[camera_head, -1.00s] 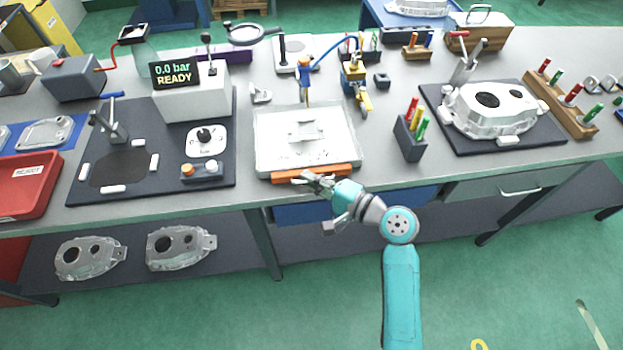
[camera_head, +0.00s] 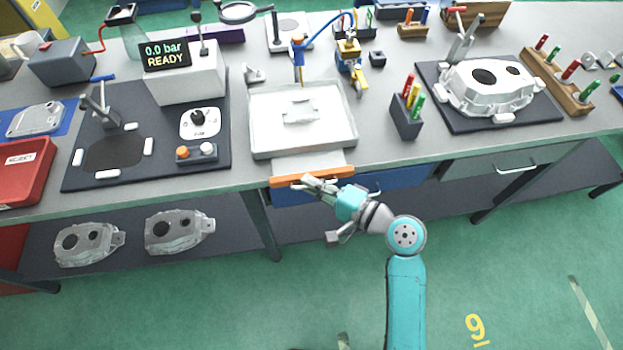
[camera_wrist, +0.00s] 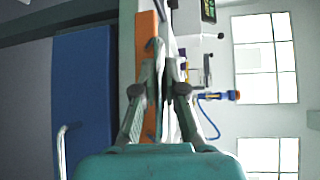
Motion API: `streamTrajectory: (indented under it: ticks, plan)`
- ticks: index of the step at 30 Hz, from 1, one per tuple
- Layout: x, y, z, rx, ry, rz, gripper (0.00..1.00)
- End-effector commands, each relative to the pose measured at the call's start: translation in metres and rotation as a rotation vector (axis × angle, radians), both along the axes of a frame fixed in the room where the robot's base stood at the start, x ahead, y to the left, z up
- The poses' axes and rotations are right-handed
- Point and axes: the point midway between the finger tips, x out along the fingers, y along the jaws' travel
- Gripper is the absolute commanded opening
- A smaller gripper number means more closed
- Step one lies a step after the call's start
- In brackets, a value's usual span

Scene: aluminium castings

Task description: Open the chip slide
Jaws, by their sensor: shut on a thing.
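The chip slide (camera_head: 311,163) is a pale flat plate that sticks out from under the front of a white tray (camera_head: 256,120), past the bench's front edge. Its orange front bar (camera_head: 284,181) is the handle; it also shows upright in the wrist view (camera_wrist: 146,32). My gripper (camera_head: 309,183) is shut on the orange bar near its middle, coming from the lower right. In the wrist view both fingers of my gripper (camera_wrist: 163,52) close together at the bar, and their tips partly hide the contact. A small pale block (camera_head: 300,113) lies in the tray.
A blue drawer front (camera_head: 408,178) lies below the bench edge, beside my arm; it shows in the wrist view (camera_wrist: 82,95). A blue-hosed tool (camera_head: 298,60) stands behind the tray. A pen block (camera_head: 406,122) stands to its right. The floor before the bench is clear.

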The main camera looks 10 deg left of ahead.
Motion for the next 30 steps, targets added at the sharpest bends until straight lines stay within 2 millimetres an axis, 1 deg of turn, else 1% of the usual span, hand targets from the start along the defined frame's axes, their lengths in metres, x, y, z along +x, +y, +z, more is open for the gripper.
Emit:
streamTrajectory:
  ticks: [2,3,5,6,14,17,22,30]
  plan:
    - [0.000,0.000,-0.001,-0.001,0.001,-0.001,0.00]
    - [0.000,0.000,-0.001,-0.001,0.001,-0.001,0.17]
    - [0.000,0.000,-0.001,-0.001,0.001,-0.001,0.32]
    - [0.000,0.000,-0.001,-0.001,0.001,-0.001,0.36]
    - [0.000,0.000,0.000,0.000,0.001,0.000,0.36]
    - [-0.001,-0.003,0.000,0.000,0.001,-0.001,0.36]
    - [-0.010,-0.021,0.003,0.001,0.002,-0.004,0.36]
    - [-0.032,-0.062,0.009,0.001,0.001,-0.005,0.36]
